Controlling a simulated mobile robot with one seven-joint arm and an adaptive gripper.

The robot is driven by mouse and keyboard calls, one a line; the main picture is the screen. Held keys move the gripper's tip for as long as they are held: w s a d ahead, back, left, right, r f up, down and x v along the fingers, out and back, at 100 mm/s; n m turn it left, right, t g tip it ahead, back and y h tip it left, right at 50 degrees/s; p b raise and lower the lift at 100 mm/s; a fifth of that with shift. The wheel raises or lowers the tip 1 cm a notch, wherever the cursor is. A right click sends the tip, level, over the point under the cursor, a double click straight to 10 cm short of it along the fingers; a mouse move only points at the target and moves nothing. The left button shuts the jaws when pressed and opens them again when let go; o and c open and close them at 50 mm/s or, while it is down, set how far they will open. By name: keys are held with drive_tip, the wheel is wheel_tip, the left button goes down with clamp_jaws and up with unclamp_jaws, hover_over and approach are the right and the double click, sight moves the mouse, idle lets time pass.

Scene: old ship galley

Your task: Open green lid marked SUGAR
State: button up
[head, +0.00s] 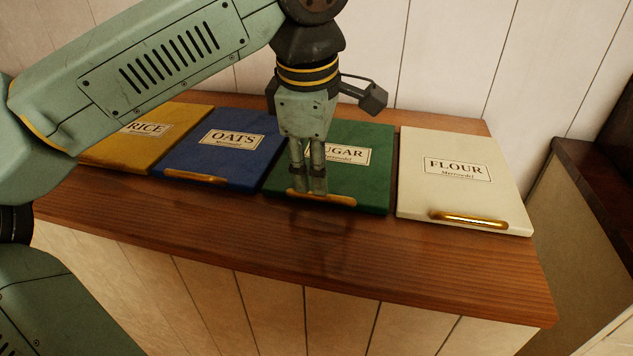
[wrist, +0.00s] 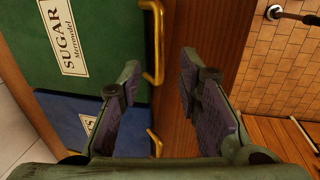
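The green lid marked SUGAR (head: 376,170) lies flat and closed on the wooden counter, between the blue and cream lids. Its brass handle (head: 341,199) runs along its front edge. My gripper (head: 308,190) points down over that edge and hides part of the label and handle. In the wrist view, the green lid (wrist: 112,50) is at upper left and its brass handle (wrist: 157,42) shows in the gap between the fingers. My gripper (wrist: 160,75) is open, with its two padded fingers apart and nothing held. Contact with the handle cannot be told.
The blue OATS lid (head: 216,164) and yellow RICE lid (head: 147,151) lie to the left; the cream FLOUR lid (head: 462,193) lies to the right. The counter (head: 300,245) is bare in front. A white plank wall (head: 445,60) stands behind.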

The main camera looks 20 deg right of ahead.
sight(317, 196)
drive_tip(key=shift+w+d+f, duration=0.15)
drive_tip(key=shift+w+f, duration=0.05)
drive_tip(key=shift+f, duration=0.95)
drive_tip(key=shift+w+d+f, duration=0.15)
drive_tip(key=shift+f, duration=1)
clamp_jaws()
